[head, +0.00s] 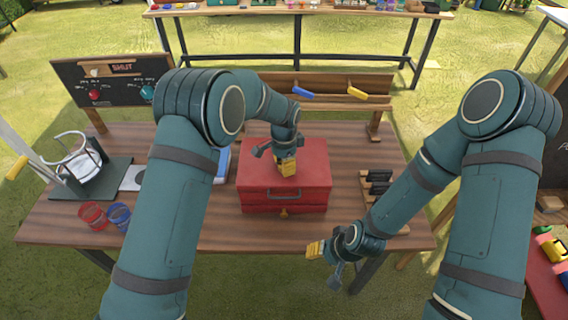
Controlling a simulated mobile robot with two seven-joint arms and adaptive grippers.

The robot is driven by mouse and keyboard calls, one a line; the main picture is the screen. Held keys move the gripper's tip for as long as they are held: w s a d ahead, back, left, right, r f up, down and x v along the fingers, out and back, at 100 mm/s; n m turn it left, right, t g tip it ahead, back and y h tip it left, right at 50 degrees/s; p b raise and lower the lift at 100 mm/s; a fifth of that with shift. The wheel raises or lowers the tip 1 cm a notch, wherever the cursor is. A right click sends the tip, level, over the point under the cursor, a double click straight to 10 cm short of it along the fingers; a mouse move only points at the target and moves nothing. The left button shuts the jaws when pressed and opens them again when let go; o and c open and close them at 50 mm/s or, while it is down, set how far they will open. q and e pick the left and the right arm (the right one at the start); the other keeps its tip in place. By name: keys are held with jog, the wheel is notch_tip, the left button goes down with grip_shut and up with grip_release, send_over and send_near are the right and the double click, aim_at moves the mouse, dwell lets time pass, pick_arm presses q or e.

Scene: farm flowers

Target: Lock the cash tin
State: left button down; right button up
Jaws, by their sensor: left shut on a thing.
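The red cash tin (314,178) stands on the wooden table with its lid down. A dark handle (285,195) and a small gold catch or lock (284,212) show on its near side. My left gripper (286,166) points down over the top of the tin, its yellow fingertips close together. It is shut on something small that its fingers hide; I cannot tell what. I cannot tell whether the fingertips touch the lid. My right gripper (315,250) hangs by the table's front edge, right of the tin and apart from it; its opening is unclear.
Red (93,215) and blue (119,214) cups stand at the left of the table (200,235). A dark sign board (110,80) and a wooden rack (330,85) with blue and yellow items stand behind. A dark slotted holder (376,185) is right of the tin.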

pick_arm(q)
jog(key=n+b, duration=0.1)
jog(key=n, duration=0.3)
jog(key=shift+f, duration=0.1)
jog(key=n+b, duration=0.1)
jog(key=n, duration=0.8)
jog(key=shift+b, duration=0.4)
jog(key=n, duration=0.4)
jog(key=shift+n, duration=0.4)
jog(key=shift+s, duration=0.1)
jog(key=shift+c, duration=2.3)
grip_release()
